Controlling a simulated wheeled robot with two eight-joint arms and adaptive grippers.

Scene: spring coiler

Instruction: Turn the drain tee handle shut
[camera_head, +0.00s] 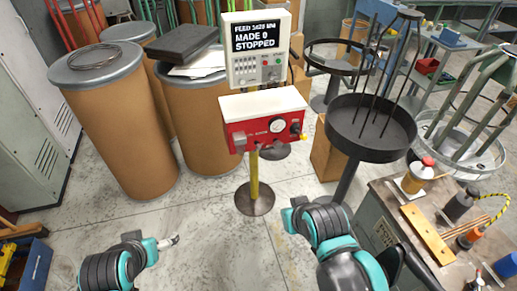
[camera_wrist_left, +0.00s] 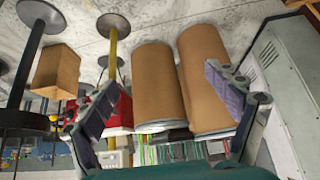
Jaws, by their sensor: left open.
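The red unit (camera_head: 263,120) with a white top and a round gauge stands on a yellow post. A small yellow part (camera_head: 303,137) sticks out at its right end; I cannot tell whether it is the drain tee handle or how it is turned. My left gripper (camera_head: 168,242) is low at the lower left, well apart from the red unit. In the left wrist view its two fingers (camera_wrist_left: 162,84) are spread wide with nothing between them. The red unit (camera_wrist_left: 122,110) shows partly behind the left finger there. My right arm shows at the lower middle, but I see no fingers of its gripper.
A control box (camera_head: 257,50) reading "MADE 0 STOPPED" sits above the red unit. Brown drums (camera_head: 120,125) stand to the left. A black round tray (camera_head: 370,128) and a workbench (camera_head: 385,215) with bottles are at right. The floor around the post base is clear.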

